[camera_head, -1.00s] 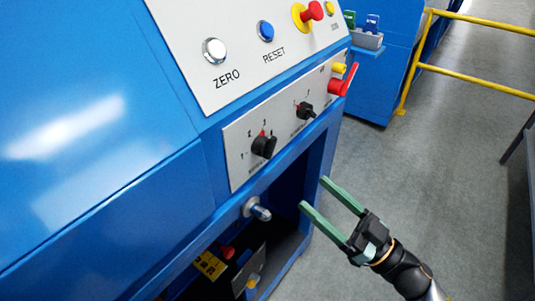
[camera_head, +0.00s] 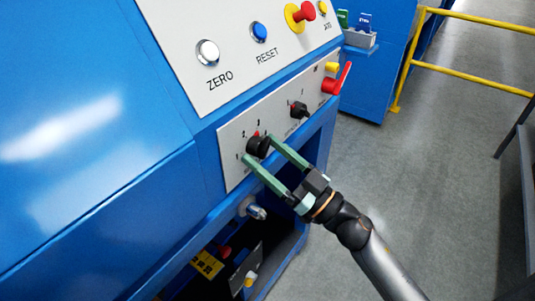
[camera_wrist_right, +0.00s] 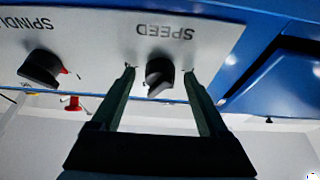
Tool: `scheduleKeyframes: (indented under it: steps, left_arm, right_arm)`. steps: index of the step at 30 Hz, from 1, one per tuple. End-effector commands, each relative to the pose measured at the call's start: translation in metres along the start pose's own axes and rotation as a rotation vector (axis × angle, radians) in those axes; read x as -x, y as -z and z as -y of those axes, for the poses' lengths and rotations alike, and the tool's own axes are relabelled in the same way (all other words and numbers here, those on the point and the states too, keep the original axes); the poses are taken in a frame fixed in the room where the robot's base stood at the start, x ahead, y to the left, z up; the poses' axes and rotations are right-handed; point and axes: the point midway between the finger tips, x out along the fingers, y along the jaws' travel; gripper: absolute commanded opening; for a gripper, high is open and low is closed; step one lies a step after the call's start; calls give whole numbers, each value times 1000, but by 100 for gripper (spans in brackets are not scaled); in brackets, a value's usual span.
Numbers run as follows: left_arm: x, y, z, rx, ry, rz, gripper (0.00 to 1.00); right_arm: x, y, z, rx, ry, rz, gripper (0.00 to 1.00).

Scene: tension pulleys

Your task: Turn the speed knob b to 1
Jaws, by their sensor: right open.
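The black speed knob (camera_head: 258,146) sits on the grey lower panel, with small numbers around its upper left side. A red mark shows at its top edge; I cannot tell exactly which number it points to. My right gripper (camera_head: 259,149) is open at the panel, one finger on each side of this knob. In the right wrist view the knob (camera_wrist_right: 158,74) stands between the two fingertips (camera_wrist_right: 160,70), with gaps on both sides, under an upside-down SPEED label. My left gripper is not in view.
Another black knob (camera_head: 299,110), labelled SPINDLE in the wrist view, is farther right on the panel, then a red lever (camera_head: 336,80). ZERO (camera_head: 207,53) and RESET (camera_head: 259,32) buttons and a red emergency button (camera_head: 304,12) are above. A metal peg (camera_head: 252,208) sticks out below.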

Motion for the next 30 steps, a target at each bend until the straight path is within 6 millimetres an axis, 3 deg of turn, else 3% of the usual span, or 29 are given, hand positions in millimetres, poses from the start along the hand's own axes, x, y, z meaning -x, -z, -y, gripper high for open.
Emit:
scheduleKeyframes:
  steps: [3,24,30]
  left_arm:
    - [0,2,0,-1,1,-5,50]
    - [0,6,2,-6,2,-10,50]
    - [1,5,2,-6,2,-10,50]
  right_arm:
    - [0,0,0,0,0,0,78]
    - [1,0,0,0,0,0,0]
    - [1,0,0,5,2,1,0]
